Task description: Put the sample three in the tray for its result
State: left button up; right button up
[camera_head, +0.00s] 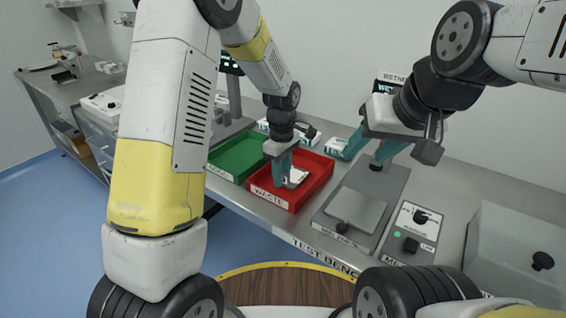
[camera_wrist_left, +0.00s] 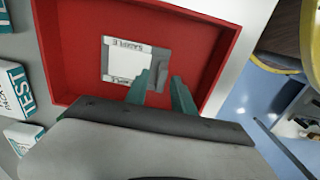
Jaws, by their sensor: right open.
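The sample (camera_head: 298,176), a white square on a grey backing, lies in the red tray (camera_head: 320,181) marked WASTE. In the left wrist view the sample (camera_wrist_left: 120,60) lies on the floor of the red tray (camera_wrist_left: 80,25); part of its label reads SAMPLE, but I cannot read its number. My left gripper (camera_head: 285,181) reaches down into the red tray beside the sample. In the left wrist view its teal fingers (camera_wrist_left: 164,80) are apart with nothing visibly gripped. The green tray (camera_head: 240,157) stands left of the red one. My right gripper (camera_head: 374,146) is open and empty above the bench.
A grey test device with a metal plate (camera_head: 355,212) stands right of the red tray. Beside it is a control box (camera_head: 413,232) with a green light. A large grey box (camera_head: 512,250) is at the far right. Small teal-and-white packs (camera_head: 336,147) lie behind the trays.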

pick_arm(q)
jog(key=shift+r, duration=0.15)
notch_tip(320, 180, up, 12)
jog(key=s+a+r+m+t+h, duration=0.25)
jog(key=s+a+r+m, duration=0.25)
jog(key=s+a+r, duration=0.4)
jog(key=s+a+m+t, duration=0.1)
jog(key=s+m+t, duration=0.1)
jog(key=s, duration=0.4)
jog(key=s+a+r+m+t, duration=0.1)
jog(key=s+a+m, duration=0.1)
jog(key=s+m, duration=0.2)
jog(key=shift+s+a+r+m+t, duration=0.2)
jog(key=shift+s+a+m+t, duration=0.15)
jog(key=shift+s, duration=0.9)
jog(key=shift+d, duration=0.1)
